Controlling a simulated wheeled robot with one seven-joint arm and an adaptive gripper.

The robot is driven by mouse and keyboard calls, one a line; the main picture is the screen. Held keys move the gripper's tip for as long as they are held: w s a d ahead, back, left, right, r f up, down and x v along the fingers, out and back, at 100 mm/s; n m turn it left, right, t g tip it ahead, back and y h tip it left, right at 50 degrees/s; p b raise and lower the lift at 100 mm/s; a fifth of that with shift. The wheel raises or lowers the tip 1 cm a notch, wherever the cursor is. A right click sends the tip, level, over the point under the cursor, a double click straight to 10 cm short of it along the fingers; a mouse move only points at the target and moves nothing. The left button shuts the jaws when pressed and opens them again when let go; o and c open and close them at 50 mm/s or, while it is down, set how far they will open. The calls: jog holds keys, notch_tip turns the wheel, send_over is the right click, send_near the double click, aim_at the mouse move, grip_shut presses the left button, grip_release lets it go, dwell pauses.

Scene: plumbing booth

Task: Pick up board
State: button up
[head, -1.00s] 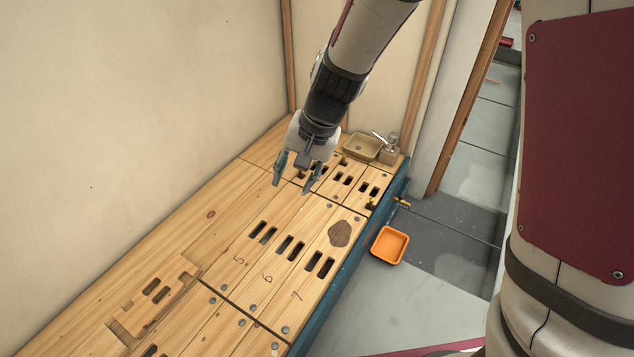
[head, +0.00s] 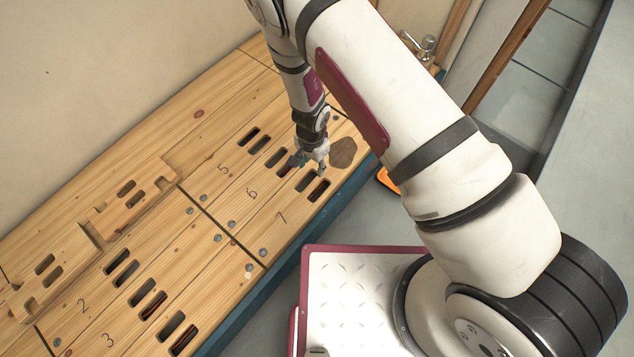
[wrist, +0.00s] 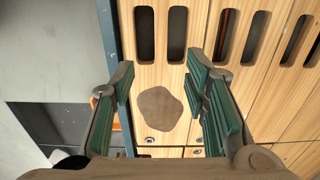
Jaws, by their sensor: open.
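Several wooden boards with paired slots form the bench top; which one the task means cannot be told. The board numbered 7 (head: 285,222) lies flat along the front edge, with a dark brown patch (head: 344,152) near its far end. My gripper (head: 309,168) is open and empty, just above this board by its slots. In the wrist view my gripper (wrist: 160,82) has its fingers spread to either side, with board 7 (wrist: 150,68), its slots and the brown patch (wrist: 160,109) showing between them. Any contact with the wood cannot be told.
Boards 5 (head: 205,178) and 6 (head: 235,203) lie beside board 7. A notched, slotted wooden piece (head: 110,217) lies near the wall. An orange tray (head: 386,180) is partly hidden behind my arm. The blue bench edge (head: 255,290) borders the grey floor.

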aim_at(312, 185)
notch_tip(312, 185, down, 14)
jog(key=b, duration=0.5)
jog(key=shift+r+b, duration=0.2)
jog(key=shift+b, duration=0.15)
jog(key=shift+r, duration=0.1)
grip_shut()
jog(key=shift+w+a, duration=0.1)
